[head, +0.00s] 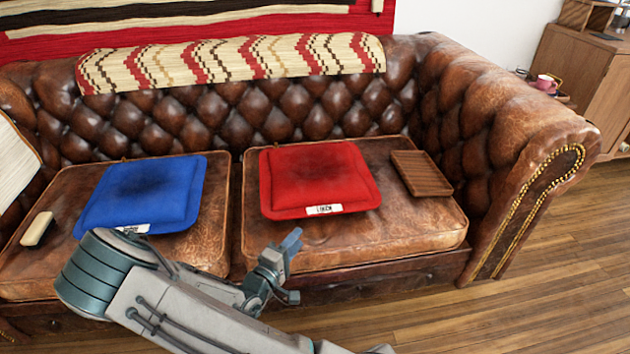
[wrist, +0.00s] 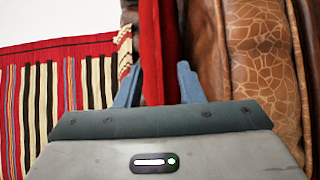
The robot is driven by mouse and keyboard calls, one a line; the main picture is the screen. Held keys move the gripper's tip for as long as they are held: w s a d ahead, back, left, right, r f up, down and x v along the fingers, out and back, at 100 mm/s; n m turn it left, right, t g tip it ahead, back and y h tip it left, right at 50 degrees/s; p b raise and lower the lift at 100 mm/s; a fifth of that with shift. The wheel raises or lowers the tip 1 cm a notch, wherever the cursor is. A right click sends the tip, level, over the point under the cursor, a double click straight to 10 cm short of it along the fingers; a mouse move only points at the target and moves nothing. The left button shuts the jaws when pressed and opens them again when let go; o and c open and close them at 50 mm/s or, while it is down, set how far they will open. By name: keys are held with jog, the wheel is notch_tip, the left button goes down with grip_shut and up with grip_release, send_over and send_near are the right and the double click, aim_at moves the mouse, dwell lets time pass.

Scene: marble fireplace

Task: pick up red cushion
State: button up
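The red cushion (head: 318,178) lies flat on the right seat of the brown leather sofa, with a white label on its front edge. In the wrist view the cushion (wrist: 160,45) shows edge-on as a red band ahead of my fingers. My gripper (head: 288,245) is in front of the seat, a little below and left of the cushion's label. In the wrist view its blue fingers (wrist: 157,84) are spread apart, with the red band in line with the gap. I see no contact with the cushion.
A blue cushion (head: 145,193) and a small cream block (head: 37,229) lie on the left seat. A brown slatted tray (head: 421,173) lies right of the red cushion. The sofa's armrest (head: 530,150) rises at the right. The wooden floor (head: 560,270) there is clear.

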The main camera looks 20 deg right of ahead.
aim_at(319, 216)
jog(key=b+x, duration=0.1)
jog(key=x, duration=0.5)
jog(key=shift+w+d+b, duration=0.15)
jog(key=shift+d+b, duration=0.15)
jog(key=b+x, duration=0.2)
jog(key=x, duration=0.3)
jog(key=shift+d+r+b, duration=0.15)
jog(key=shift+d+b, duration=0.1)
jog(key=shift+b, duration=0.05)
jog(key=shift+r, duration=0.1)
grip_shut()
